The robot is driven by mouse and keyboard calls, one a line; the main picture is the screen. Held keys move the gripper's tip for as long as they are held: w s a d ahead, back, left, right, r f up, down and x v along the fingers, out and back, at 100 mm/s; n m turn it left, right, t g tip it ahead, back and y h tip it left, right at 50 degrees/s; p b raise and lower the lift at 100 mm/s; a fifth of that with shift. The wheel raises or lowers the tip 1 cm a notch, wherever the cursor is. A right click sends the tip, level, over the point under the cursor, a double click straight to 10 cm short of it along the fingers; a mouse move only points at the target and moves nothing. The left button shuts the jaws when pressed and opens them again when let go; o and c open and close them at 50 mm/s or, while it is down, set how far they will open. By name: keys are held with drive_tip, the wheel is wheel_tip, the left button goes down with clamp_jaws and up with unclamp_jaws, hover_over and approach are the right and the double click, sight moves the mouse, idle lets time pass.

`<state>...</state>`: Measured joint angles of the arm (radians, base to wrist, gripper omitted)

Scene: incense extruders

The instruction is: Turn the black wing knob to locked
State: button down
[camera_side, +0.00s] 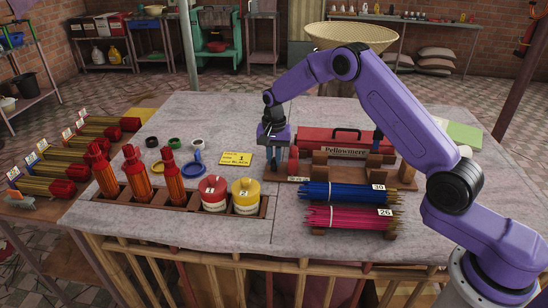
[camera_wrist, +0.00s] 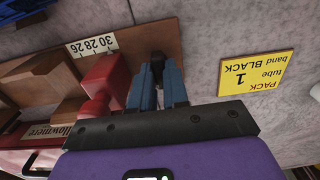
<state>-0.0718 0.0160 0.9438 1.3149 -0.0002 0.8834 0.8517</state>
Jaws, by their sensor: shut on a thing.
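My gripper (camera_side: 274,157) is lowered at the left end of the wooden base of the red Pellowmere unit (camera_side: 318,138). In the wrist view, the two blue-grey fingers of my gripper (camera_wrist: 158,86) close on the black wing knob (camera_wrist: 157,68), which shows as a narrow dark piece between them. The knob sits beside a red block (camera_wrist: 103,85) on the wooden base. Its angle is mostly hidden by the fingers. In the side view my gripper hides the knob. A label with 30, 28 and 26 (camera_wrist: 92,46) lies on the base near the fingers.
A yellow card (camera_wrist: 257,73) reading "PACK tube 1 band BLACK" lies beside the base. Blue sticks (camera_side: 345,193) and pink sticks (camera_side: 340,216) lie in front. A wooden rack (camera_side: 160,197) holds orange tubes and red and yellow jars. Coloured rings lie behind it.

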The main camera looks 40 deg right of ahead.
sight(274, 160)
idle(0.3)
drive_tip(key=c, duration=1.1)
unclamp_jaws()
wheel_tip(274, 160, up, 18)
drive_tip(key=shift+f, duration=0.25)
